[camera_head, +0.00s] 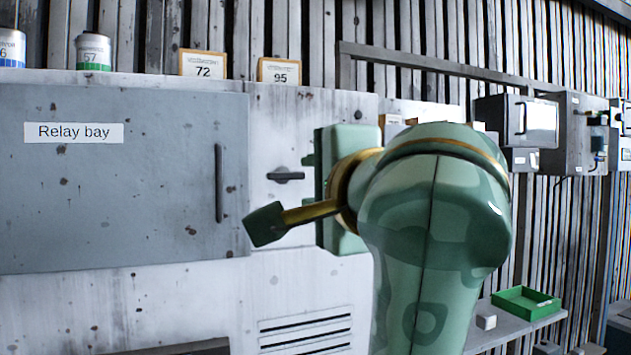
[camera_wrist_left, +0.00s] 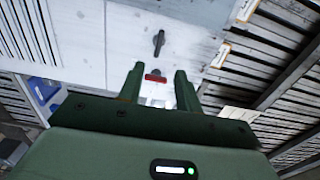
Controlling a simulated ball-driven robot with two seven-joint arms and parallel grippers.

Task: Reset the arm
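My left arm rises through the middle of the head view, and its green gripper (camera_head: 318,165) is in front of the light cabinet front, seen from behind. The wrist view shows the gripper (camera_wrist_left: 158,86) with its two dark green fingers apart and empty. A small red piece (camera_wrist_left: 155,77) shows between the fingers; I cannot tell what it is or whether anything touches it. A dark handle (camera_head: 285,177) is on the cabinet just left of the gripper; a similar one (camera_wrist_left: 159,43) lies beyond the fingertips in the wrist view. My right gripper is not in view.
A grey door marked Relay bay (camera_head: 130,190) with a vertical handle (camera_head: 219,183) is at left. Two cans (camera_head: 93,52) and number cards (camera_head: 203,65) stand on top. Grey wall boxes (camera_head: 575,130) are at right. A green tray (camera_head: 526,303) lies on a low shelf (camera_head: 495,333).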

